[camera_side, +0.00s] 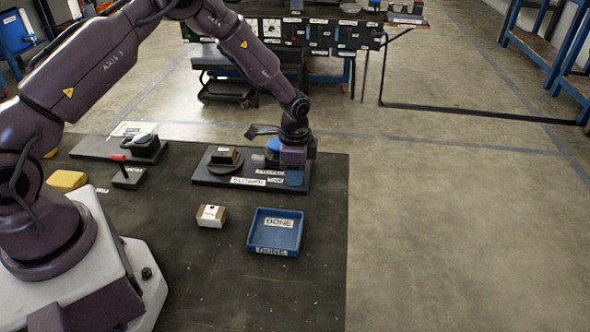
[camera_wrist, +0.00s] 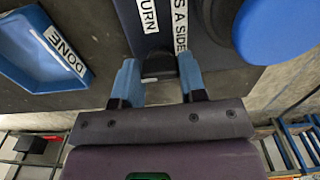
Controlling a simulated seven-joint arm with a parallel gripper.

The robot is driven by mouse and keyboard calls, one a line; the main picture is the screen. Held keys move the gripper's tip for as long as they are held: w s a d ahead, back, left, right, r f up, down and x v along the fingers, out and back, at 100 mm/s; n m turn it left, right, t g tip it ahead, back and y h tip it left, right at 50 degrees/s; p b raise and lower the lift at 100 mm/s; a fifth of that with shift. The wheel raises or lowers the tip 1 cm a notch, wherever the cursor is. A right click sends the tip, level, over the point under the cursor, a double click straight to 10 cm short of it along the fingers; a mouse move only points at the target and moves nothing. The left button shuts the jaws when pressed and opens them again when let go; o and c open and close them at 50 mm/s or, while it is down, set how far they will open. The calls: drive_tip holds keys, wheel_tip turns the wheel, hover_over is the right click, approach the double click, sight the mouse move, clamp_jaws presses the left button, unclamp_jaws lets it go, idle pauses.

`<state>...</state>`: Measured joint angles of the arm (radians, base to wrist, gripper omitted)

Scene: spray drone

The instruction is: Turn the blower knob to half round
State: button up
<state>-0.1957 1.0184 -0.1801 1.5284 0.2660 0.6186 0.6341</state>
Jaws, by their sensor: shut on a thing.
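A dark panel (camera_side: 212,175) lies on the bench, with white labels along its front edge; they are too small to read surely. My gripper (camera_side: 294,178) points down at the panel's right end. In the wrist view its two blue fingers (camera_wrist: 159,78) stand on either side of a small dark knob (camera_wrist: 160,64), shut on it. A label strip reading TURN (camera_wrist: 148,15) and another ending A SIDE (camera_wrist: 181,22) lie just beyond the knob.
A blue round piece (camera_side: 273,146) stands behind my gripper; it is close on the right in the wrist view (camera_wrist: 275,28). A dark block on a round base (camera_side: 225,157) is on the panel's left. A blue DONE tray (camera_side: 258,250) and white box (camera_side: 211,215) sit in front.

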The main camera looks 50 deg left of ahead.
drive_tip(key=shift+r+m, duration=0.1)
drive_tip(key=shift+m, duration=0.2)
drive_tip(key=o, duration=0.9)
wheel_tip(320, 180, up, 13)
drive_tip(key=shift+f, duration=0.1)
idle(0.4)
